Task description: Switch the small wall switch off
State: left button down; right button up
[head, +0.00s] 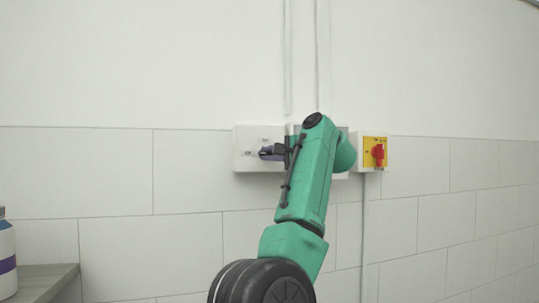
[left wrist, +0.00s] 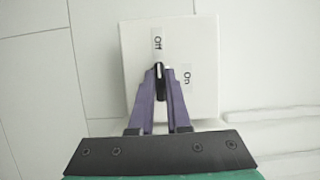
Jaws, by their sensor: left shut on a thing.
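The small wall switch is a white box (head: 244,138) on the wall, just left of my green arm in the head view. It also fills the middle of the left wrist view (left wrist: 198,45), with an "Off" label above the fingertips and an "On" label to their right. My left gripper (head: 267,153) reaches the front of the box. In the left wrist view its purple fingers (left wrist: 159,69) are closed together on the small dark switch knob (left wrist: 160,67). The knob is mostly hidden and seems to line up with the "Off" label. My right gripper is not in view.
A yellow plate with a red rotary switch (head: 378,151) is on the wall to the right. Another white box is partly hidden behind my arm. A grey counter (head: 42,279) with a white and blue container (head: 6,262) is at the lower left.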

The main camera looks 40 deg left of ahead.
pick_arm(q)
jog(key=shift+f, duration=0.1)
jog(key=c, duration=0.9)
grip_release()
jog(key=b+v, duration=0.2)
jog(key=v, duration=1.2)
jog(key=shift+d, duration=0.15)
